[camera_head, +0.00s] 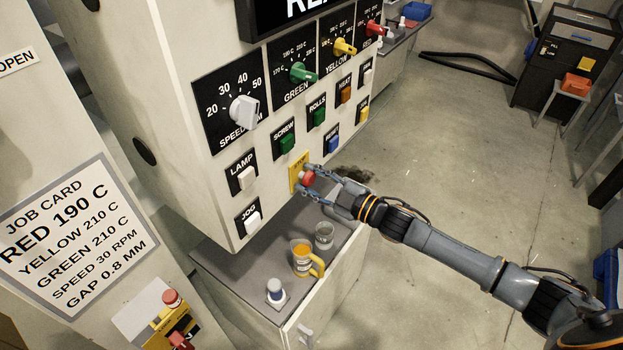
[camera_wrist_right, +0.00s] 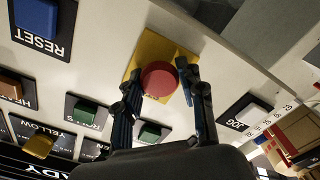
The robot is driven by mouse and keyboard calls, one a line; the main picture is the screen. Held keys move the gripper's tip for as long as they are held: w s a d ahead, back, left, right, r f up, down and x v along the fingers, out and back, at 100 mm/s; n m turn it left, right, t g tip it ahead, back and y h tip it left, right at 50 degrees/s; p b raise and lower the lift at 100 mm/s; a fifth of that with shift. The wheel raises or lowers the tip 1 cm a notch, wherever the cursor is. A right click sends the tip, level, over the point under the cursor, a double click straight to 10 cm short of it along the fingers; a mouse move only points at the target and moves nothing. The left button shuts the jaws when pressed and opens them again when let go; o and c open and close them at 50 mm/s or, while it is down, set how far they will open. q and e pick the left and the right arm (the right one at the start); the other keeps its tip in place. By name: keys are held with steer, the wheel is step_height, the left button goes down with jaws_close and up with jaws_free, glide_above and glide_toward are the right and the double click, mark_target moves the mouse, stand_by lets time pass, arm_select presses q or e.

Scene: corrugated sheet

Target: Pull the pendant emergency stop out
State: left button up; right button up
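A red mushroom button (camera_head: 308,178) sits on a yellow plate (camera_head: 299,172) on the cabinet's front panel; it also shows in the right wrist view (camera_wrist_right: 159,80). My right gripper (camera_head: 306,182) is at this button. In the right wrist view its two fingers (camera_wrist_right: 160,84) stand spread on either side of the red cap; whether they touch it is unclear. A second red mushroom button (camera_head: 171,298) sits on a yellow-and-grey box at the lower left, with a red knob (camera_head: 180,341) below it. My left gripper is not in view.
Around the plate are green, blue and white push buttons, with the RESET button (camera_wrist_right: 37,18) and JOG switch (camera_head: 250,219) nearby. Below, a grey ledge (camera_head: 240,262) holds a yellow mug (camera_head: 305,259), a glass (camera_head: 324,235) and a small capped bottle (camera_head: 275,291). Open floor lies to the right.

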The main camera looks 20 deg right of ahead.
steer(key=c, duration=0.5)
steer(key=shift+s+d+f, duration=0.1)
steer(key=shift+s+d, duration=0.15)
steer(key=shift+s, duration=0.05)
steer(key=shift+s+d, duration=0.15)
steer(key=shift+s, duration=0.1)
steer(key=o, duration=1)
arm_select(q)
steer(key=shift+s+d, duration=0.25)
arm_select(e)
steer(key=shift+o, duration=1)
steer(key=shift+s+d, duration=0.1)
steer(key=shift+s+d, duration=0.3)
steer(key=shift+s, duration=0.05)
steer(key=v, duration=1.1)
